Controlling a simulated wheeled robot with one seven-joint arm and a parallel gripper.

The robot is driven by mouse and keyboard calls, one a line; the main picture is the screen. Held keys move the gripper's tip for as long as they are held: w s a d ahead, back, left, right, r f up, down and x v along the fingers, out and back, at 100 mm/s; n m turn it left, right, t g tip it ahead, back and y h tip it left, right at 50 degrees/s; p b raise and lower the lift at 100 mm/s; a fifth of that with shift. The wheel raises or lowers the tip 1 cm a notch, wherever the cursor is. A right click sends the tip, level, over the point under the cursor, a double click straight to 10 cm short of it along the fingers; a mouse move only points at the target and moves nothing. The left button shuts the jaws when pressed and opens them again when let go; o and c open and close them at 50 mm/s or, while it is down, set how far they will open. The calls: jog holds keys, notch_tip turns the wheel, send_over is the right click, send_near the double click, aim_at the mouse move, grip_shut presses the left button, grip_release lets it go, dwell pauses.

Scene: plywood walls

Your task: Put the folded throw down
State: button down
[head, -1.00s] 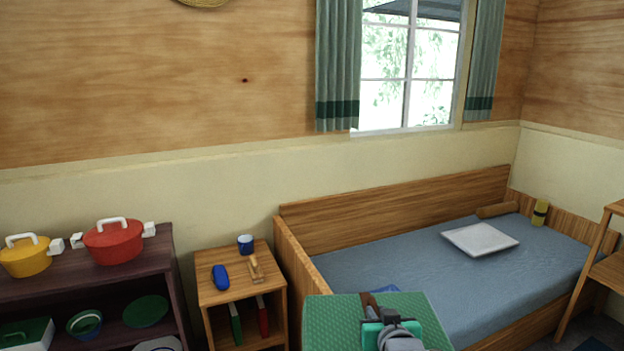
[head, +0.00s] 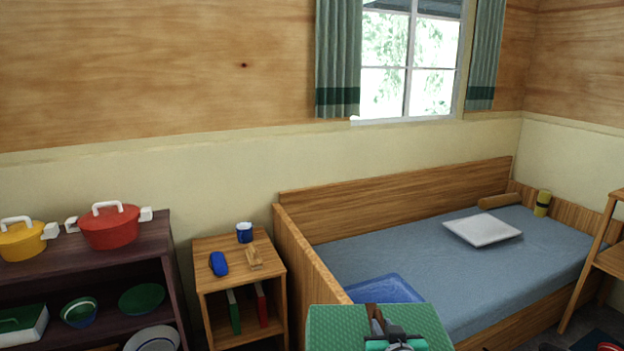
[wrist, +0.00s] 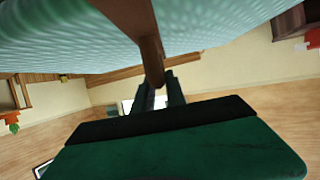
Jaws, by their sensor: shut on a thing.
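The folded throw (head: 330,330) is a green, textured slab with a brown strap (head: 374,316), low in the head view. My gripper (head: 385,332) is shut on the strap, and the throw hangs from it. In the wrist view the throw (wrist: 220,30) fills the top as pale teal ribbed cloth, and the strap (wrist: 150,50) runs down between the fingers of my gripper (wrist: 160,88). In the head view the throw appears in front of the bed's near left corner. Its underside is hidden, and I cannot tell whether it touches anything.
A bed (head: 440,262) with a blue-grey cover holds a white flat cushion (head: 482,229) and a blue folded item (head: 385,288). A nightstand (head: 215,250) carries a blue mug (head: 244,232) and a blue case (head: 218,263). A dark shelf (head: 150,235) holds pots. The bed's middle is clear.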

notch_tip(320, 180, down, 15)
jog(key=b, duration=1.4)
jog(key=r+n+y+p, duration=0.1)
jog(key=r+p, duration=0.6)
jog(key=p, duration=0.1)
jog(key=r+n+y+p, duration=0.1)
jog(key=r+p, duration=0.7)
jog(key=p, duration=0.1)
jog(key=r+n+y+p, duration=0.1)
jog(key=r+y+p, duration=0.1)
jog(key=r+p, duration=0.6)
jog(key=shift+w+g, duration=0.3)
jog(key=shift+w, duration=0.1)
jog(key=shift+f, duration=0.1)
